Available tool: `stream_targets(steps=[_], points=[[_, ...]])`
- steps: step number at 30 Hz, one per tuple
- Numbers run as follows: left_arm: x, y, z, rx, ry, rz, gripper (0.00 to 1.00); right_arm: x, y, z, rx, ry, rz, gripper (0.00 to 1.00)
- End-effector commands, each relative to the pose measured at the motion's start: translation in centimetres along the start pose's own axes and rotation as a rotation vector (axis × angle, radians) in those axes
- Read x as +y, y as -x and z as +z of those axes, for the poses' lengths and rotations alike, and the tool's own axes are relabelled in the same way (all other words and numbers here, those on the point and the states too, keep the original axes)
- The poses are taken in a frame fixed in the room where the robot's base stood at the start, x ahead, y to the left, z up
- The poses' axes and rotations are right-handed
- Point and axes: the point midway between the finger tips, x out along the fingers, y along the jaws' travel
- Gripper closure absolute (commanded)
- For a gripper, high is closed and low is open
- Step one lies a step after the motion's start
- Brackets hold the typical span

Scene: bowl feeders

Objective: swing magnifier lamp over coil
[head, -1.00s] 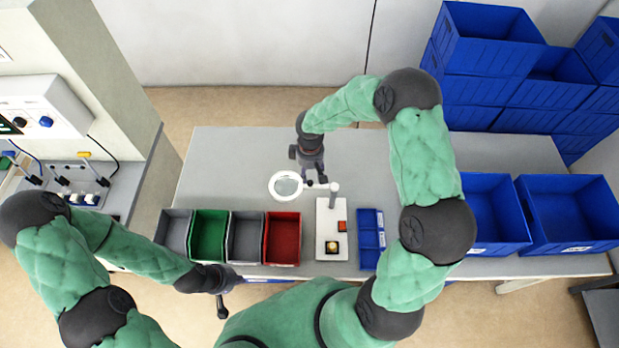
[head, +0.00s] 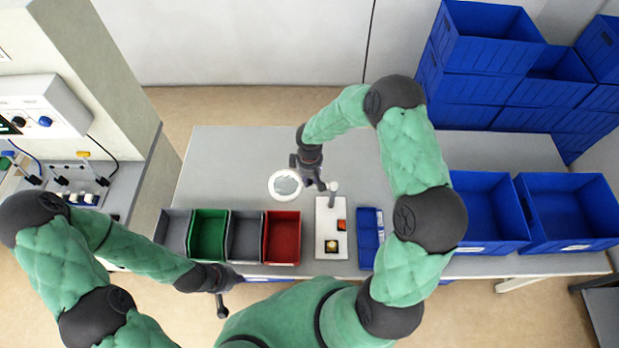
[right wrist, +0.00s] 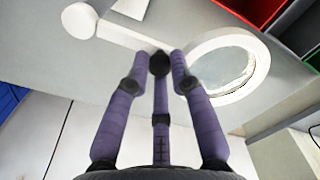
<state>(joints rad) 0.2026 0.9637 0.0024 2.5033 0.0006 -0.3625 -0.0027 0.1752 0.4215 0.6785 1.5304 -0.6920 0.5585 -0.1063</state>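The magnifier lamp's white ring lens (head: 286,185) is over the table behind the bins, left of its white post (head: 333,187). Its ring (right wrist: 222,62) and white arm (right wrist: 135,38) also show in the right wrist view. My right gripper (head: 322,187) is at the lamp arm between ring and post. In the right wrist view its fingertips (right wrist: 160,60) are around a dark knob (right wrist: 159,64); whether they grip it is unclear. The coil appears to be the small round yellowish piece (head: 332,245) on the white board (head: 325,215). My left gripper (head: 222,298) is low left, off the table's front edge.
Grey, green and red bins (head: 282,238) stand in a row left of the board. A small blue divided tray (head: 370,238) is right of it. Large blue crates (head: 570,215) fill the table's right end. The back left tabletop is clear.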

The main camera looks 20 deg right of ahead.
Motion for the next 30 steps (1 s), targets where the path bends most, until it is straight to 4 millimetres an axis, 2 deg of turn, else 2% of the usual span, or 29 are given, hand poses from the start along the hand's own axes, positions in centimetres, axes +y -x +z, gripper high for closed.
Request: stream_targets(steps=[8,14,30], points=[[0.0,-0.1,0.0,0.0,0.0,0.0,1.0,-0.2,0.0,0.0,0.002,0.019,0.0,1.0],[-0.1,-0.2,0.0,0.0,0.0,0.0,1.0,-0.8,0.0,0.5,0.001,0.101,-0.001,1.0],[-0.1,-0.4,0.0,0.0,0.0,0.0,1.0,-3.2,0.1,3.7,0.002,0.575,0.0,1.0]])
